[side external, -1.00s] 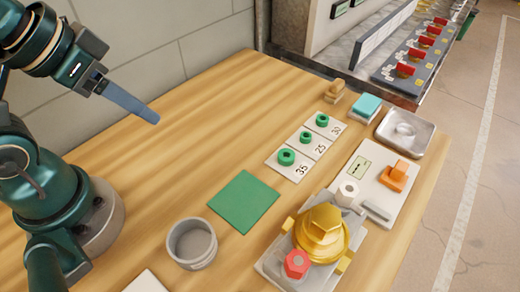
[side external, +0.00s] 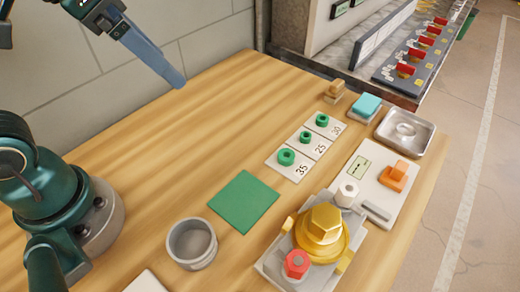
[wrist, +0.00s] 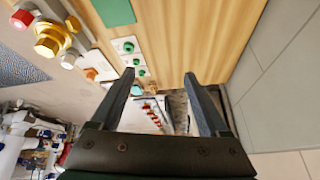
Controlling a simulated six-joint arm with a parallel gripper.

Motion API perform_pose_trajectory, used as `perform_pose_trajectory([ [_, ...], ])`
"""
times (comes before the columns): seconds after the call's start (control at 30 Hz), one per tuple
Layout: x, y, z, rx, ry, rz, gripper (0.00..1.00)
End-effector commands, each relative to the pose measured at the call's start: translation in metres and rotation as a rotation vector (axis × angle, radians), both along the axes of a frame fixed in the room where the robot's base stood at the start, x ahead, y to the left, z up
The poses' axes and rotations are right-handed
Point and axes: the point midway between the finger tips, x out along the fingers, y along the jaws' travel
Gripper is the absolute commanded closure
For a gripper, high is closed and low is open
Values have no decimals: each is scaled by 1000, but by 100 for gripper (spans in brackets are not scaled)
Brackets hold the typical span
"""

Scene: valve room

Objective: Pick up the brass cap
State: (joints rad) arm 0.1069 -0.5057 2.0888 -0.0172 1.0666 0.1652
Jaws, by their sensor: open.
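The brass cap (side external: 323,226) is a gold, hex-topped piece sitting on a grey valve block (side external: 272,264) at the front right of the table in the side view. It also shows at the upper left of the wrist view (wrist: 50,40). My gripper (side external: 180,82) is high over the back left of the table, well away from the cap. In the wrist view my gripper (wrist: 160,80) has its two fingers spread with nothing between them.
A red hex knob (side external: 297,264) and a white nut (side external: 346,193) flank the cap closely. A grey cup (side external: 191,243), a green mat (side external: 244,201), green rings on numbered cards (side external: 302,168), an orange-handled plate (side external: 365,205) and a metal tray (side external: 428,148) are nearby. The left-middle table is clear.

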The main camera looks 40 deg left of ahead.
Motion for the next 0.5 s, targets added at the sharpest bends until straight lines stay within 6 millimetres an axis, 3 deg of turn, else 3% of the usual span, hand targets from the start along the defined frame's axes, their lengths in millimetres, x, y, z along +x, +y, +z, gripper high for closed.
perform_pose_trajectory([
  [0.1,24,-29,14,20,33,-149,21],
  [0.27,48,-74,18,48,78,-339,21],
  [0.5,62,-156,-5,96,158,-613,21],
])
